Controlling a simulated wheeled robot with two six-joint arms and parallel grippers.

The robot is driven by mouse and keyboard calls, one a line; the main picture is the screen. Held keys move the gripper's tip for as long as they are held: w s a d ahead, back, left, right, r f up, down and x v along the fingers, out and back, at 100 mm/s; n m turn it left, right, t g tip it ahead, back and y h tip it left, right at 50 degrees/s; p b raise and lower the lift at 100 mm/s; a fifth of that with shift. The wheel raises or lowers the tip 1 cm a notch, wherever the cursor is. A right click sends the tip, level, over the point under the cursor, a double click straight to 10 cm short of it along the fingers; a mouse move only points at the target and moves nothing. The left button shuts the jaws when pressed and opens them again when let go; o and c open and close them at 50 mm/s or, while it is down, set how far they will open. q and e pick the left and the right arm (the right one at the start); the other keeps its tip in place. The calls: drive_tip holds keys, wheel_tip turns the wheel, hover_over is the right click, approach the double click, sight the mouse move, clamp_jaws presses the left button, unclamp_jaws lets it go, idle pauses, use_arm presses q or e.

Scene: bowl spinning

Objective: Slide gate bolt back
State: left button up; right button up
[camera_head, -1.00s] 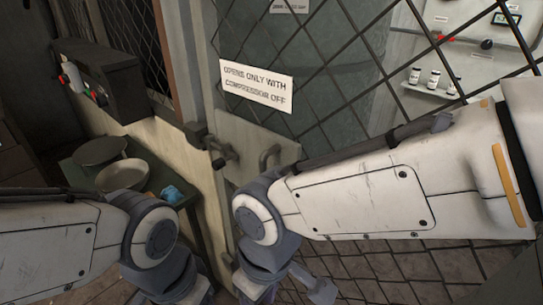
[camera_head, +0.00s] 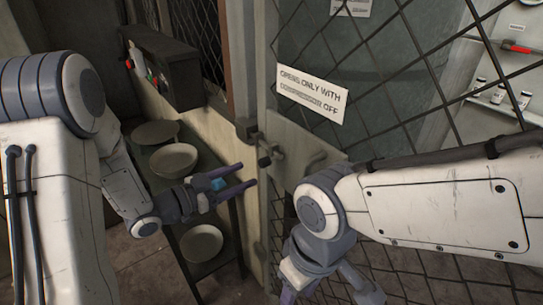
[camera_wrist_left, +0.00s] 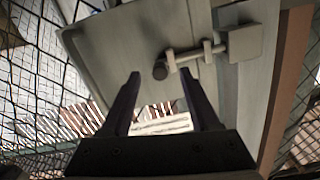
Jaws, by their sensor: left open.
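The gate (camera_head: 312,120) is a mesh door with a pale metal plate and a sign reading "OPENS ONLY WITH COMPRESSOR OFF". Its bolt (camera_head: 264,160) sits at the gate's left edge by the post, with a dark round knob end. In the left wrist view the bolt (camera_wrist_left: 188,57) runs from the knob through brackets to a square block on the post side. My left gripper (camera_head: 250,174) is open and empty, just below and left of the knob. In the wrist view the knob appears ahead, between the fingertips. My right gripper (camera_head: 325,290) is low, partly cut off by the frame's bottom edge.
A narrow shelf stand at left holds bowls (camera_head: 174,160), with another bowl (camera_head: 201,243) lower down. A dark box (camera_head: 165,65) hangs on the wall above. My right forearm crosses before the gate.

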sight(269, 161)
use_arm(q)
drive_tip(key=shift+h, duration=0.6)
drive_tip(key=p+x, duration=0.1)
drive_tip(key=x, duration=0.2)
drive_tip(key=p+x, duration=0.1)
drive_tip(key=x, duration=0.1)
drive_tip(key=r+p+x, duration=0.1)
drive_tip(key=x, duration=0.2)
drive_tip(key=shift+w+d+r, duration=0.1)
drive_tip(key=shift+w+d, duration=0.1)
drive_tip(key=shift+d, duration=0.15)
drive_tip(key=shift+w+d, duration=0.25)
drive_tip(key=shift+d, duration=0.1)
clamp_jaws()
idle(0.3)
